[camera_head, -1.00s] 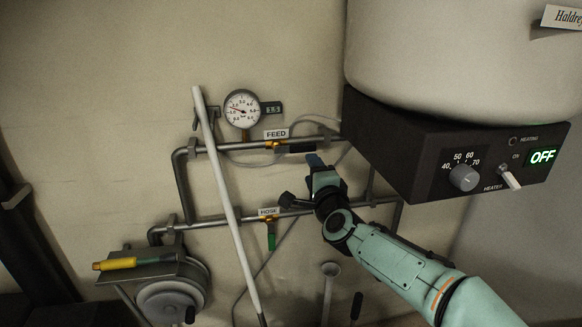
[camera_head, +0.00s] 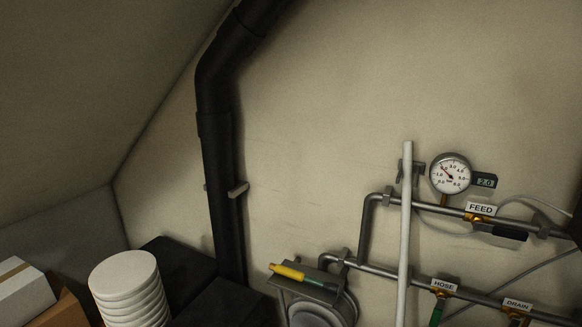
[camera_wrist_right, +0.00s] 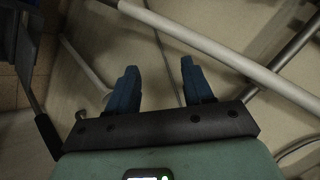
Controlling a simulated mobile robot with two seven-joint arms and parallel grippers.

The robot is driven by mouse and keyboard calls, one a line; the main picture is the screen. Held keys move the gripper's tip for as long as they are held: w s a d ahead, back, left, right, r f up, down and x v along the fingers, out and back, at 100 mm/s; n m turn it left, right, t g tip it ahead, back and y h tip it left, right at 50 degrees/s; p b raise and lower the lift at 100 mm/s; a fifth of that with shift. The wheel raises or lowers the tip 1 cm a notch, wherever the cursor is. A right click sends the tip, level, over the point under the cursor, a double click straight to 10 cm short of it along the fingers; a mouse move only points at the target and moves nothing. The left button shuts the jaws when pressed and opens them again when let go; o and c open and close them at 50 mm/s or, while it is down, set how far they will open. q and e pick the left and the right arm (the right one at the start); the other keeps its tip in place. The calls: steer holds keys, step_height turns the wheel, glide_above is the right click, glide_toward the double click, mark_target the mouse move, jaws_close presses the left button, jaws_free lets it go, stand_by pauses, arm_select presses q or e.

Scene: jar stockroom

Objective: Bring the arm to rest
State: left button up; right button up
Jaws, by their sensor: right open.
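My right gripper (camera_wrist_right: 160,78) shows in the right wrist view. Its two blue fingers are wide apart with nothing between them. Behind the fingers are the pale wall, a thin cable and a white pole (camera_wrist_right: 215,52) crossing at a slant, apart from the fingers as far as I can tell. No arm of mine shows in the head view, and my left gripper is in neither view.
In the head view, pipes labelled FEED (camera_head: 481,209), HOSE (camera_head: 444,286) and DRAIN (camera_head: 517,305) run along the wall under a round gauge (camera_head: 451,174). A white pole (camera_head: 406,240) leans there. A black pipe (camera_head: 222,180), stacked white discs (camera_head: 124,277) and boxes stand left.

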steer(key=s+a+f+n+g+y+p, duration=0.2)
steer(key=s+a+f+n+g, duration=0.2)
steer(key=s+a+f, duration=0.5)
steer(key=s+a+f+n+g+y+p, duration=0.1)
steer(key=s+a+f+n+g+y, duration=0.15)
steer(key=s+a+f, duration=0.6)
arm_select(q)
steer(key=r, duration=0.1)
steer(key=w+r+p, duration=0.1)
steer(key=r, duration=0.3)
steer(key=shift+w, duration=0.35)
arm_select(e)
steer(key=s+a+f+n+g, duration=0.1)
steer(key=s+a+f+g, duration=0.1)
steer(key=s, duration=0.5)
steer(key=s+a+f+n+g+y, duration=0.1)
steer(key=s+a+n+g, duration=0.1)
steer(key=s, duration=0.6)
steer(key=shift+f, duration=0.35)
